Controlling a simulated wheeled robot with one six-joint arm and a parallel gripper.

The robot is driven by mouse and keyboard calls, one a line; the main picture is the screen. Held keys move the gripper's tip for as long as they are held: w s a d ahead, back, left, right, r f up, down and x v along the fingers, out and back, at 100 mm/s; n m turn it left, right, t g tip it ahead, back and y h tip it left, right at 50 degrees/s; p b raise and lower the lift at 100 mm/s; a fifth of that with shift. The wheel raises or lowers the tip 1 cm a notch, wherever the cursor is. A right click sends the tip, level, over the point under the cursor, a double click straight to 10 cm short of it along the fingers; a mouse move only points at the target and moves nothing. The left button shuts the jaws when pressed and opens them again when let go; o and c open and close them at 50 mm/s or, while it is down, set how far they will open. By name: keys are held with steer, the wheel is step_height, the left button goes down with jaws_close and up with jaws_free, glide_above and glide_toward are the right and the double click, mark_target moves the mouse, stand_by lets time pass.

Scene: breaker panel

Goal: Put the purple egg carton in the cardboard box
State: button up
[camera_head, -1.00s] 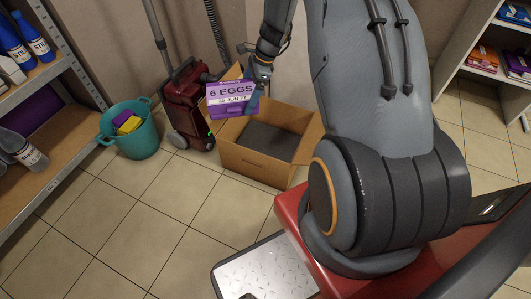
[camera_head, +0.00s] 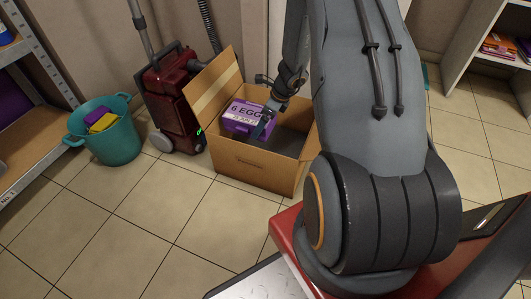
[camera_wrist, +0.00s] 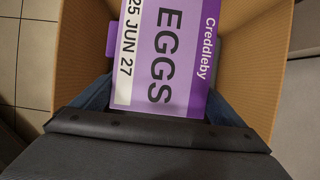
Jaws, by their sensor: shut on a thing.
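In the wrist view the carton (camera_wrist: 180,50) lies between the box's walls (camera_wrist: 83,60). My gripper (camera_head: 267,122) is shut on the carton's near side. The carton looks slightly tilted in the head view. I cannot tell whether it touches the box floor.
A teal bucket (camera_head: 113,143) with a yellow and a purple item stands at the left. A dark red vacuum cleaner (camera_head: 173,95) stands just left of the box. Shelves (camera_head: 25,140) are at the far left. The tiled floor in front is clear.

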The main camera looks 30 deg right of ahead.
steer(key=shift+f+b, duration=3.35)
steer(key=shift+f, duration=2.45)
steer(key=shift+f, duration=0.15)
steer(key=o, duration=0.7)
steer(key=p+v, duration=0.7)
steer(key=v, duration=0.5)
steer(key=shift+s, duration=0.1)
